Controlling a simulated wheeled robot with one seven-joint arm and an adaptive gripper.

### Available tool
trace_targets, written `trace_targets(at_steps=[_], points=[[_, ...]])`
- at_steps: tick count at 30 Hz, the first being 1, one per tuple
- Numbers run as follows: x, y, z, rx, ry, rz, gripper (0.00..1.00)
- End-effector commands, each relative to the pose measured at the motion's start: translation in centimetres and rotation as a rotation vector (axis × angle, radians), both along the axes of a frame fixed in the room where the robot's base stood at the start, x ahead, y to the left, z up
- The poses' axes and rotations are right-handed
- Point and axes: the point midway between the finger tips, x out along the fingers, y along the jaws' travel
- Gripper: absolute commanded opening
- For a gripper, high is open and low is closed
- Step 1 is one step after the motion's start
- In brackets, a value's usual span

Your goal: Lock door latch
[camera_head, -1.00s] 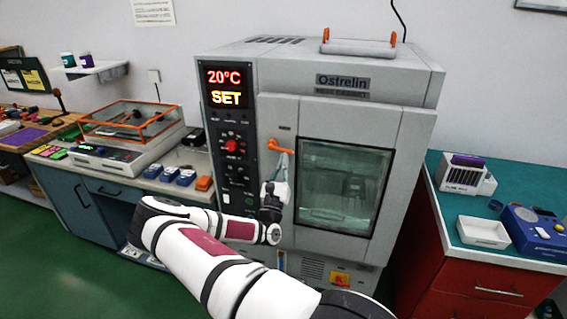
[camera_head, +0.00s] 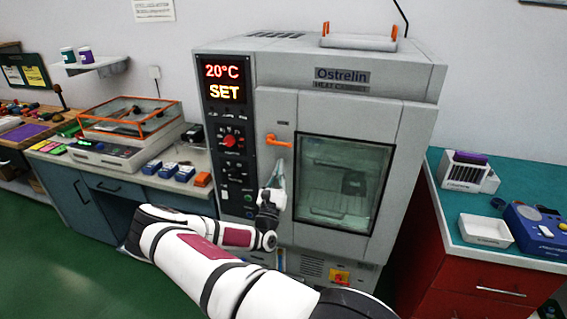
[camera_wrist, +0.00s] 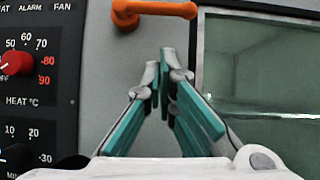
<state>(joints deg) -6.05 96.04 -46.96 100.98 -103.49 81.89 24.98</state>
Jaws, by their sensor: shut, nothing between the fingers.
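The door latch is an orange handle (camera_head: 279,141) on the front of the grey heat cabinet (camera_head: 275,115), left of the door window. It lies nearly level, and it also shows at the top of the wrist view (camera_wrist: 154,11). The cabinet door (camera_head: 345,128) looks closed, with a dark glass window. My gripper (camera_wrist: 160,68) is shut and empty, its fingertips together just below the orange handle in the wrist view, apart from it in the picture. In the head view my gripper (camera_head: 279,165) is in front of the panel below the handle.
A control panel (camera_head: 229,140) with a red knob is left of the handle. A bench with an orange-framed clear box (camera_head: 125,117) stands at left. A red cabinet with a teal top (camera_head: 525,183) holding a white tray (camera_head: 485,231) stands at right.

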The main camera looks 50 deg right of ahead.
Motion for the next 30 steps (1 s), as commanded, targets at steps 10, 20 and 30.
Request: trace_targets(at_steps=[10, 20, 30], points=[[-1.3, 4.8, -3.6, 0.001, 0.003, 0.001, 0.0], [-2.5, 7.8, -5.6, 0.001, 0.001, -0.001, 0.0], [-2.6, 8.0, -5.7, 0.0, 0.001, -0.001, 0.0]])
